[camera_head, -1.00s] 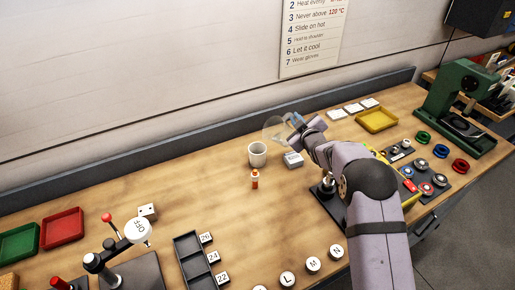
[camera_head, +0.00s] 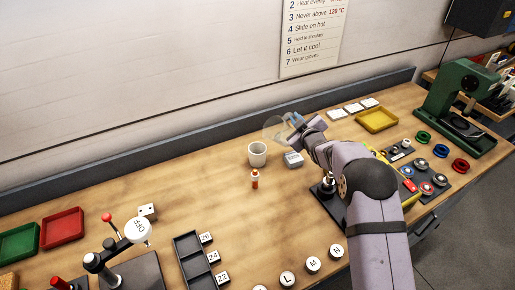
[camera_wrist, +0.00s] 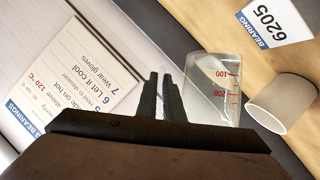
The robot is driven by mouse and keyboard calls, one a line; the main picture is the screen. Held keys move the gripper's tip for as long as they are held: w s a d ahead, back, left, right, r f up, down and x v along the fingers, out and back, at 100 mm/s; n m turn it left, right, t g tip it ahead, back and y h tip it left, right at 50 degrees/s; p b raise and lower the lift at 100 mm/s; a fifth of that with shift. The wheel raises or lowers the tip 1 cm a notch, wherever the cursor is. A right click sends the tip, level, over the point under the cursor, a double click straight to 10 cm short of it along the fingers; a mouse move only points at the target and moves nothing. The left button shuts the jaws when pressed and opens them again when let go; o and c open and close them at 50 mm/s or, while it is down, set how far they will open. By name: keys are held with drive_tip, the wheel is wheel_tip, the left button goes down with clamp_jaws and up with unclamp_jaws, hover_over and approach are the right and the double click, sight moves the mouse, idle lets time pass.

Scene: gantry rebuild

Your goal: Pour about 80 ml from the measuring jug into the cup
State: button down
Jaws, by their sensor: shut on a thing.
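The measuring jug (camera_wrist: 215,88) is clear, with red marks at 100 and 200. My gripper (camera_wrist: 165,78) is shut on it at its side, in the wrist view. In the head view the jug (camera_head: 273,127) looks like a faint clear shape at the end of my gripper (camera_head: 293,124). It is held above the bench, behind and a little to the right of the cup. The white cup (camera_head: 257,153) stands upright on the bench; it also shows at the right of the wrist view (camera_wrist: 283,103). The cup's contents and the liquid level in the jug cannot be made out.
A small orange bottle (camera_head: 254,180) stands in front of the cup. White tiles (camera_head: 354,108) and a yellow tray (camera_head: 377,119) lie farther right.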

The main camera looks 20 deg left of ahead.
drive_tip(key=shift+w+d+r+m+p, duration=0.2)
drive_tip(key=shift+m+p, duration=0.1)
drive_tip(key=shift+p, duration=1.1)
drive_tip(key=shift+w+d+f+g+p, duration=0.3)
drive_tip(key=shift+d+f+g+p, duration=0.1)
drive_tip(key=shift+p, duration=0.55)
drive_tip(key=w+d+m, duration=0.1)
drive_tip(key=w+d+f+m+g+y+p, duration=0.1)
drive_tip(key=m, duration=0.1)
drive_tip(key=w+d+m+g+y, duration=0.1)
drive_tip(key=shift+w+d+f+m, duration=0.1)
drive_tip(key=shift+d+f+m, duration=0.05)
drive_tip(key=shift+d+m, duration=0.2)
drive_tip(key=shift+w+d, duration=0.1)
drive_tip(key=shift+d, duration=0.05)
